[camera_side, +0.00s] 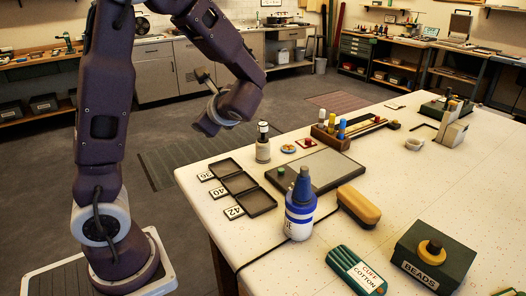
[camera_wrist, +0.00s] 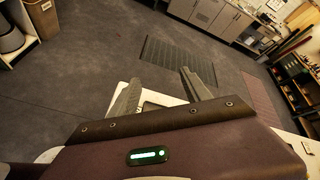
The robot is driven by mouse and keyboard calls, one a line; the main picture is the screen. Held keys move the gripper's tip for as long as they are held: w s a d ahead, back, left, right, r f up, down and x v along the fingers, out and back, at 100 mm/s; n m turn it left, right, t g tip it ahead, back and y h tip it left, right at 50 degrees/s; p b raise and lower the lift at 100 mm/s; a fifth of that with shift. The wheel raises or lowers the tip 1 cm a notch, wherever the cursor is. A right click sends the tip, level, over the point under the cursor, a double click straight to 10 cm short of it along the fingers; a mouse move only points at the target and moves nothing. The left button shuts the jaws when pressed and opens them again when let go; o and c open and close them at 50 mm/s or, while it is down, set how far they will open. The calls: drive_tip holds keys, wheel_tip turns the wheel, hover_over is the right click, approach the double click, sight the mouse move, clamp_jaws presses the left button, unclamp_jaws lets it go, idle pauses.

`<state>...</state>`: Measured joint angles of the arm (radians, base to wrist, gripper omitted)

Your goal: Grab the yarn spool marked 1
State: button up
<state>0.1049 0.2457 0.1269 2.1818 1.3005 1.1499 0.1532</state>
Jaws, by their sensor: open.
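No marking "1" is readable in either view, so I cannot tell which thing is the yarn spool marked 1. A small green piece (camera_side: 281,171) lies on the grey board. A wooden rack (camera_side: 322,137) holds several upright coloured cylinders, among them a yellow one (camera_side: 332,122) and a blue one (camera_side: 342,128); their type and marks are too small to tell. My gripper (camera_side: 204,127) hangs in the air left of the table, apart from everything. In the wrist view its two fingers (camera_wrist: 160,80) are spread with nothing between them.
Three dark trays (camera_side: 239,184) lie by number cards reading 40, 42 and perhaps 36. A blue-and-white bottle (camera_side: 300,212), a brush (camera_side: 358,205), a cuff cotton box (camera_side: 356,271) and a beads box (camera_side: 434,255) stand nearer the front. A small bottle (camera_side: 263,146) stands near the left edge.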

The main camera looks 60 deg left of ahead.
drive_tip(key=w+a+m+t+y, duration=0.2)
drive_tip(key=w+m, duration=0.2)
drive_tip(key=w, duration=0.3)
drive_tip(key=m+t, duration=0.6)
drive_tip(key=m, duration=0.2)
hover_over(263, 131)
wheel_tip(263, 131, down, 3)
drive_tip(key=shift+m+y, duration=0.3)
drive_tip(key=shift+m, duration=0.1)
drive_tip(key=f, duration=0.6)
drive_tip(key=shift+d+f, duration=0.2)
drive_tip(key=shift+f, duration=0.2)
drive_tip(key=shift+a+f, duration=0.15)
drive_tip(key=shift+f, duration=0.15)
drive_tip(key=x, duration=0.4)
drive_tip(key=shift+w+a, duration=0.25)
clamp_jaws()
drive_tip(key=shift+r, duration=0.1)
